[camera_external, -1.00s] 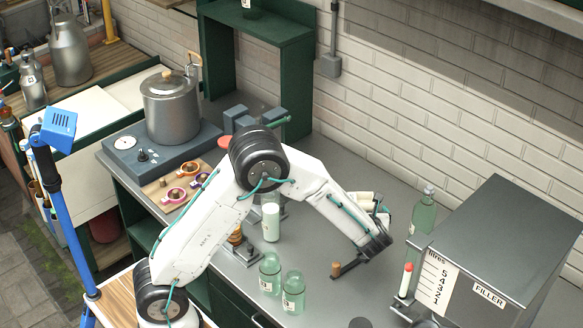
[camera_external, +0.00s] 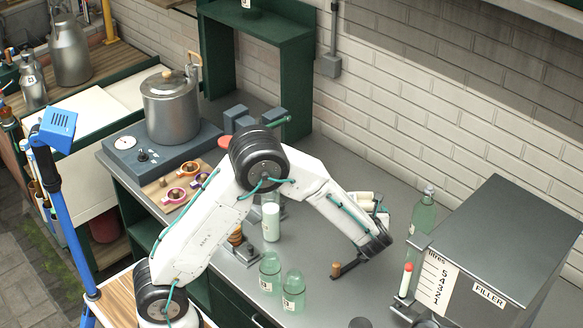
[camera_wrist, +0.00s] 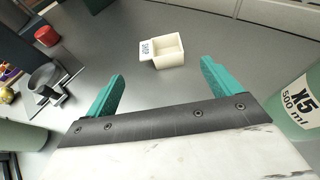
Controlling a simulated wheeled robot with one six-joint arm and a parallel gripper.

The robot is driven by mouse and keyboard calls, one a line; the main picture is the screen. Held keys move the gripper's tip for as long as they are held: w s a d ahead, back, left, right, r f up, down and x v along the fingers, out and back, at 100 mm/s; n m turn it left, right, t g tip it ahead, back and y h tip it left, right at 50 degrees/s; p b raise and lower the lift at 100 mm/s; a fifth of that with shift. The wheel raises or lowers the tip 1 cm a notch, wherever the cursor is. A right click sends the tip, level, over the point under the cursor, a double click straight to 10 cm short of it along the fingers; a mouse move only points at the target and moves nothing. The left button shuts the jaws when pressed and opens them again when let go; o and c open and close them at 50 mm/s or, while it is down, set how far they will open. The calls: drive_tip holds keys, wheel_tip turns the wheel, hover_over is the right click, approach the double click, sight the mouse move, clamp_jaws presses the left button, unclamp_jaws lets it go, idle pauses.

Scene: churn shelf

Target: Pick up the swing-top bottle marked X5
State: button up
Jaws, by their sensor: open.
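Two more green bottles stand near the counter front, the left one (camera_external: 270,272) and the right one (camera_external: 293,290). My arm mostly hides my gripper there.
A small open white box (camera_wrist: 165,54) with a label sits on the grey counter ahead of my fingers. The filler (camera_external: 500,255) stands at right. A white-filled glass (camera_external: 271,222) and a wooden-topped handle (camera_external: 337,268) are near my arm. A brick wall closes the back.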

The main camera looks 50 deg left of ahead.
wheel_tip(320, 180, up, 18)
drive_tip(key=s+d+f+n+g+h, duration=0.3)
drive_tip(key=d+f+n+h, duration=0.7)
drive_tip(key=d, duration=0.4)
wheel_tip(320, 180, up, 10)
drive_tip(key=n+t+h, duration=0.2)
drive_tip(key=n+t, duration=0.5)
drive_tip(key=n, duration=0.8)
hover_over(418, 210)
drive_tip(key=s, duration=0.2)
drive_tip(key=f, duration=1)
drive_tip(key=shift+s+a+f, duration=0.25)
drive_tip(key=shift+a+f, duration=0.05)
drive_tip(key=shift+w+f, duration=0.15)
drive_tip(key=shift+f, duration=0.2)
drive_tip(key=shift+w+d+f, duration=0.1)
drive_tip(key=shift+w+f, duration=0.05)
drive_tip(key=shift+w, duration=0.15)
drive_tip(key=x, duration=0.7)
drive_tip(key=shift+d, duration=0.15)
drive_tip(key=shift+s, duration=0.1)
drive_tip(key=c, duration=1.2)
drive_tip(key=shift+c, duration=0.4)
